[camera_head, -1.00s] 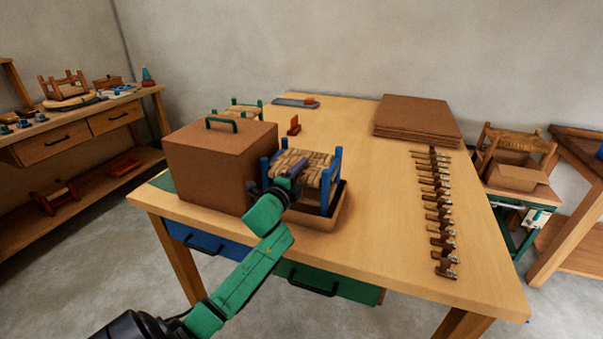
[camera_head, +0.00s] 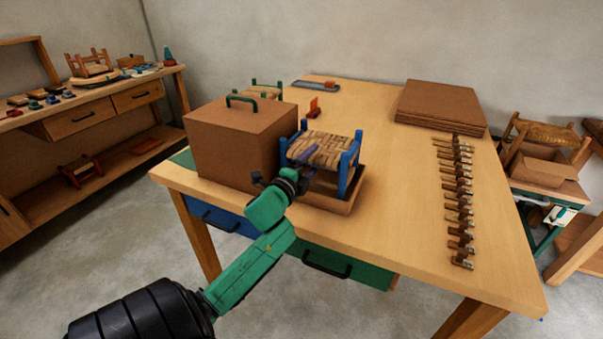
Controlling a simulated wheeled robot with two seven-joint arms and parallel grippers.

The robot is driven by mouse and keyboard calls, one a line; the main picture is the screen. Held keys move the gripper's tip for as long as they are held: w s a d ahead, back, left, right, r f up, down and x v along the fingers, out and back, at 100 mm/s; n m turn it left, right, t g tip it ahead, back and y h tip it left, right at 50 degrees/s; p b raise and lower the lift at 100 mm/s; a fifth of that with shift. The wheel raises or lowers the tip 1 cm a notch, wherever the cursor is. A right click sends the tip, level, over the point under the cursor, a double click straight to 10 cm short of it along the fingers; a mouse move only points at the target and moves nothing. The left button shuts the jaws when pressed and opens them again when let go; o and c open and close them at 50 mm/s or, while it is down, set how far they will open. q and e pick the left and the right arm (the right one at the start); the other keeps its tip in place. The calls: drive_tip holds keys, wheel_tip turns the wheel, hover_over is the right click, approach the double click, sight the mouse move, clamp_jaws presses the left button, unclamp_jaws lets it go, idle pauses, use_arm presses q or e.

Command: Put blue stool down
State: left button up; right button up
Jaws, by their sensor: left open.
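The blue stool (camera_head: 322,150), with blue legs and a woven bark seat, stands upright in or over a shallow brown tray (camera_head: 337,206) on the wooden table. My left gripper (camera_head: 286,178) is open at the near left side of the stool, in front of its near legs. I cannot tell whether its fingers touch the stool. The far legs and part of the tray floor are hidden behind the seat and gripper. My right gripper is not in view.
A brown box with a green handle (camera_head: 237,140) stands close left of the stool. A green stool (camera_head: 266,91) is behind it. Stacked brown boards (camera_head: 440,104) and a row of clamps (camera_head: 456,195) lie to the right. The middle table is clear.

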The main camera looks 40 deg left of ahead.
use_arm(q)
drive_tip(key=v, duration=0.6)
drive_tip(key=shift+s+b, duration=0.3)
drive_tip(key=shift+s, duration=0.05)
